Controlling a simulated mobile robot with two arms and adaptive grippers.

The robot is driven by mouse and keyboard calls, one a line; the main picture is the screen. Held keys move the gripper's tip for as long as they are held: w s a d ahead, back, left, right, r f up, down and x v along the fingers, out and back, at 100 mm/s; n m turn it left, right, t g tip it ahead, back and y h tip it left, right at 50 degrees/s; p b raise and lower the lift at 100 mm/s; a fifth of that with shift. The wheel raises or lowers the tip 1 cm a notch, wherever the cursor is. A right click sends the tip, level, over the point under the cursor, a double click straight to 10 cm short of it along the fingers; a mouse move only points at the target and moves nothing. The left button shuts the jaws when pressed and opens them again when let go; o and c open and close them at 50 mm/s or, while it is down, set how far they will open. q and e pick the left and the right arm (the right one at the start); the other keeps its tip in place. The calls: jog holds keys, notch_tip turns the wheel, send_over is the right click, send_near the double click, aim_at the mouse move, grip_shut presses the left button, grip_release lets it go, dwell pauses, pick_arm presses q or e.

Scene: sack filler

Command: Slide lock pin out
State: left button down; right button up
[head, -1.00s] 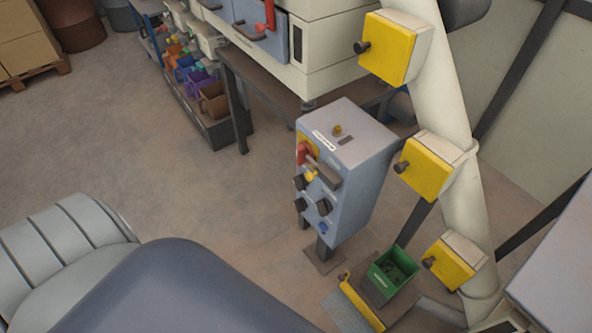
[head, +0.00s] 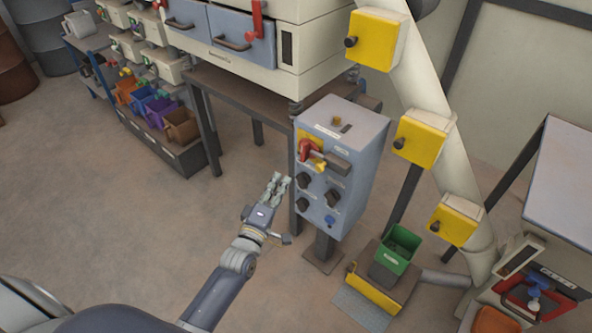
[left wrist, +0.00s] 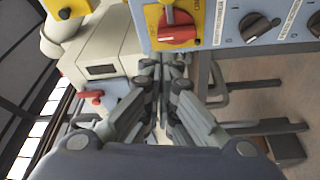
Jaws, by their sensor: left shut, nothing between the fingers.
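The blue-grey control box (head: 345,165) stands on a post in the middle of the head view. Its front has a red rotary switch (head: 309,150) on a yellow plate, with a small yellow pin (head: 319,165) at it. In the left wrist view the red switch (left wrist: 177,30) shows at the top, with part of a yellow piece above it. My left gripper (head: 277,183) is shut and empty, a little left of the box front and apart from the pin. Its fingers (left wrist: 165,66) also show in the left wrist view. My right gripper is not in view.
Black knobs (head: 304,181) and a blue button sit lower on the box. A bench (head: 230,85) with a blue-drawered machine stands behind. A green bin (head: 398,250) and yellow pedal (head: 373,294) lie to the right. The floor left of my arm is clear.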

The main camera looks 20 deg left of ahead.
aim_at(322, 166)
pick_arm(q)
jog(key=w+d+b, duration=0.4)
jog(key=w, duration=0.4)
jog(key=shift+w+f+b, duration=0.15)
jog(key=shift+w+b, duration=0.25)
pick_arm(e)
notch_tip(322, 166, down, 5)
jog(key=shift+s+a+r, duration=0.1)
